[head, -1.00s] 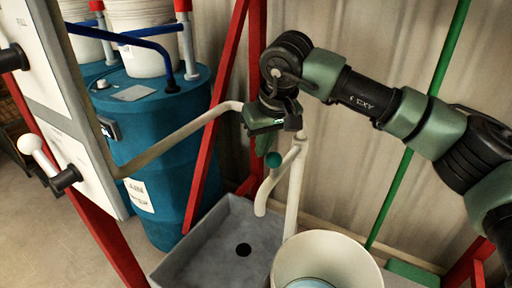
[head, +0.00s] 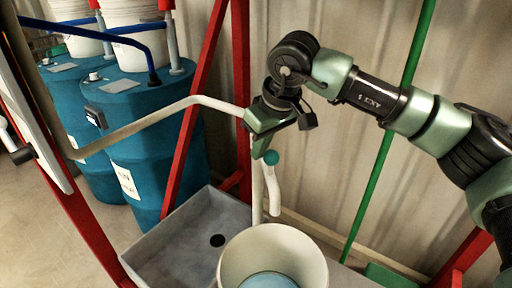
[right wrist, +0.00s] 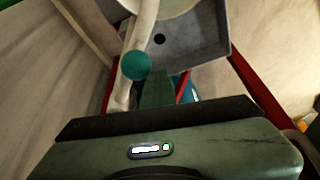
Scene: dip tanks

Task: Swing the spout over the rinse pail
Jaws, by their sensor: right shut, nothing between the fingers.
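The cream spout (head: 273,195) hangs to the right of its upright pipe (head: 257,190) in the head view, with a teal ball knob (head: 271,157) on it. Its lower end appears just behind the far rim of the cream rinse pail (head: 318,262); I cannot tell whether it is over the opening. My right gripper (head: 262,150) is shut and empty, close beside the knob. The right wrist view shows the knob (right wrist: 135,66) just left of the shut fingers (right wrist: 157,88); contact is unclear. My left gripper is out of view.
A grey basin (head: 165,250) with a dark drain hole lies left of the pail. Blue drums (head: 150,110) stand behind it. Red frame posts (head: 195,110) and a green pole (head: 385,150) flank the area. A white panel (head: 30,110) is at left.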

